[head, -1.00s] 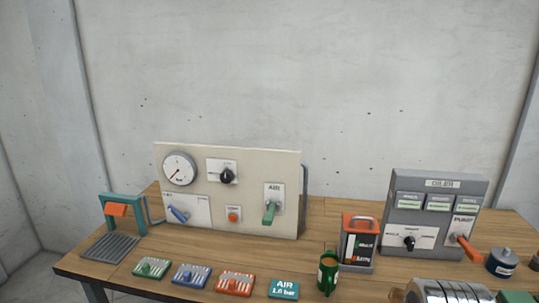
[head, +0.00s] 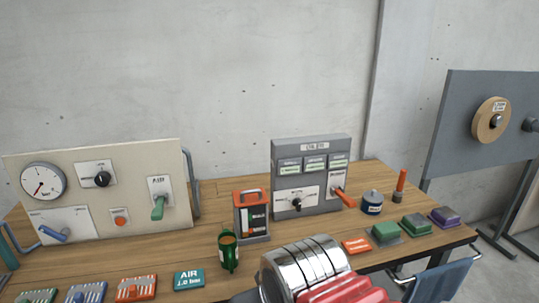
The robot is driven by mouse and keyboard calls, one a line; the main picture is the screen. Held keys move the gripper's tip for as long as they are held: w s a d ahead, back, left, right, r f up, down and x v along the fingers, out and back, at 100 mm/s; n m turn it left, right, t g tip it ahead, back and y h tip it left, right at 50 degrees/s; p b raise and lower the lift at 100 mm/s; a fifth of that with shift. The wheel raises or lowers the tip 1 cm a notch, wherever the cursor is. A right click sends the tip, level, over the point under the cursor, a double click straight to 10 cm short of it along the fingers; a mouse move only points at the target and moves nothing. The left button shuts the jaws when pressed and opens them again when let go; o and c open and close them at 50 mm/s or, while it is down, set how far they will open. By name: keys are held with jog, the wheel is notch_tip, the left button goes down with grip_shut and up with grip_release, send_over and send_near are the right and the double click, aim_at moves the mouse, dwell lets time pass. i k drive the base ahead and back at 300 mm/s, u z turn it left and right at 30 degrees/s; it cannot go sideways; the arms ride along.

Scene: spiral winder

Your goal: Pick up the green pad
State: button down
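Two green pad-like blocks sit near the right end of the wooden bench in the head view. The nearer green block (head: 385,233) has a sloped top and a grey base. The other green block (head: 415,225) is just right of it, also on a grey base. A purple block (head: 444,217) of similar shape is farther right. I cannot tell from the picture which green block is the named pad. My gripper is not in view.
A chrome ribbed cylinder with red parts (head: 305,266) fills the bottom centre, left of the green blocks. An orange labelled plate (head: 356,245) lies between them. Blue cloth (head: 440,282) hangs at the front edge.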

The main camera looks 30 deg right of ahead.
aim_at(383, 231)
jog(key=z, duration=1.65)
